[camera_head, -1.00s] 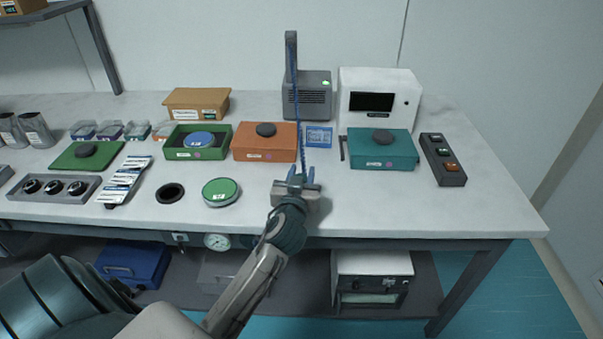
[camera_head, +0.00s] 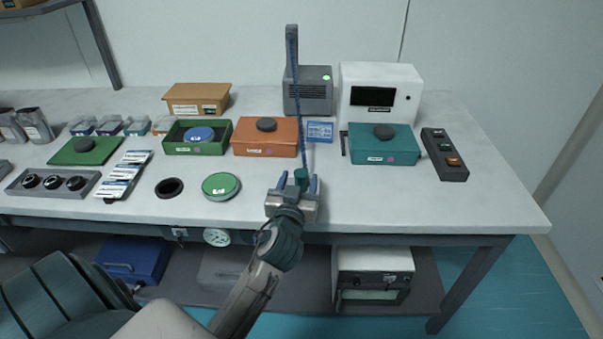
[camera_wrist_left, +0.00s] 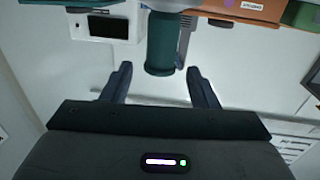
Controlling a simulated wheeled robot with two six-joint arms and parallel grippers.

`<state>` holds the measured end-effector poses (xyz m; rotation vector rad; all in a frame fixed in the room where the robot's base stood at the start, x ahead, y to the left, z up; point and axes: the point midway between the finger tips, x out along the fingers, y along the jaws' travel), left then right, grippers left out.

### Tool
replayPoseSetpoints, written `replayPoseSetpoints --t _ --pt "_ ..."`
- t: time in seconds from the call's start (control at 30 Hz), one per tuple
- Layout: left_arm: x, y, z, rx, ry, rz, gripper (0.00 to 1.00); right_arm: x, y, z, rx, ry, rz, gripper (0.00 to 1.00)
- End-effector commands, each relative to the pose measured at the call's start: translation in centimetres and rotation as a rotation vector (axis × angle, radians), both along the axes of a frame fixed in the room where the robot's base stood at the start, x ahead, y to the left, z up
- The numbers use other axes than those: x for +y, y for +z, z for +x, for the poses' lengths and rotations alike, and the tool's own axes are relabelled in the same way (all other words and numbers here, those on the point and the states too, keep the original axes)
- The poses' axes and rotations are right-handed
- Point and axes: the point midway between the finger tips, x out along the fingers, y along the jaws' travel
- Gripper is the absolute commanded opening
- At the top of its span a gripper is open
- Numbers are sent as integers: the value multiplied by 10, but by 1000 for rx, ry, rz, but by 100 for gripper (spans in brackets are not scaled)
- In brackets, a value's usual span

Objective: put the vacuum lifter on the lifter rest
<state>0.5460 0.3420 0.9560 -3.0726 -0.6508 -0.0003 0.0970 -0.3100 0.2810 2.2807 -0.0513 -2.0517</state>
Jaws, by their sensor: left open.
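The vacuum lifter shows in the head view as a dark teal cylinder (camera_head: 302,176) below the blue hose, near the table's front edge. In the left wrist view it is a teal cylinder (camera_wrist_left: 163,45) with a flanged end. My left gripper (camera_head: 298,184) is open, its fingers on either side of the lifter, with a gap on both sides in the wrist view (camera_wrist_left: 160,70). The lifter's lower end is hidden, so I cannot tell what it stands on. I cannot identify the lifter rest for certain. My right gripper is not in view.
The hose runs up to a post by a grey unit (camera_head: 314,92). An orange box (camera_head: 265,142), a teal box (camera_head: 382,149) and a small blue display (camera_head: 320,132) stand behind. A black ring (camera_head: 169,188) and green disc (camera_head: 221,186) lie left. The front right table is clear.

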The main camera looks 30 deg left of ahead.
Motion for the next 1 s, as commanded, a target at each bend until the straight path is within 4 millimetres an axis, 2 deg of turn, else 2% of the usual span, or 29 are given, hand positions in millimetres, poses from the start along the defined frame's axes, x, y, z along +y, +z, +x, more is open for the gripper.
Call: replayPoseSetpoints --t 0.1,0.3,0.5,0.77,0.87,1.0 --pt "-11 -4 -25 1 1 -6 54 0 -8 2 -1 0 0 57" --pt "-24 -2 -54 -1 1 -4 54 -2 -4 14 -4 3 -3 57" --pt "-28 0 -64 0 2 -1 54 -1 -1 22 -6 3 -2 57" --pt "-28 0 -64 1 1 0 54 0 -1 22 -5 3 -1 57" --pt "-27 -8 -68 36 3 -10 54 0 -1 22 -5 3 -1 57" --pt "-23 -48 -88 215 5 -42 54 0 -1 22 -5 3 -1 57"
